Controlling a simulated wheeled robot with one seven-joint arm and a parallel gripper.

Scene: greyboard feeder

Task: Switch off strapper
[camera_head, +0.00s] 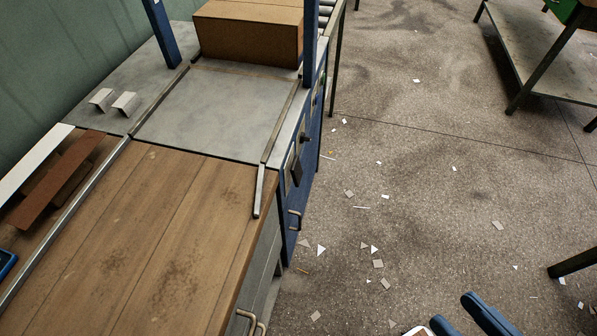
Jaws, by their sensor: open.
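The strapper (215,108) is a blue machine with a grey metal top and blue upright posts, in the upper left of the head view. Its narrow blue side panel (290,215) faces the aisle and is seen at a steep slant. A small black knob-like part (305,137) sticks out of this panel, with a dark plate (297,171) below it. I cannot read any marking or tell the switch position. My gripper (456,309) shows at the bottom edge as two blue fingers, open and apart from the strapper, over the floor to its right. The rest of it is cut off.
A brown carton (250,30) sits on the strapper's far end. A wooden bench (140,235) with metal rails and drawer handles joins its near side. Open floor (420,180) with paper scraps lies to the right. A metal table (535,50) stands at the upper right.

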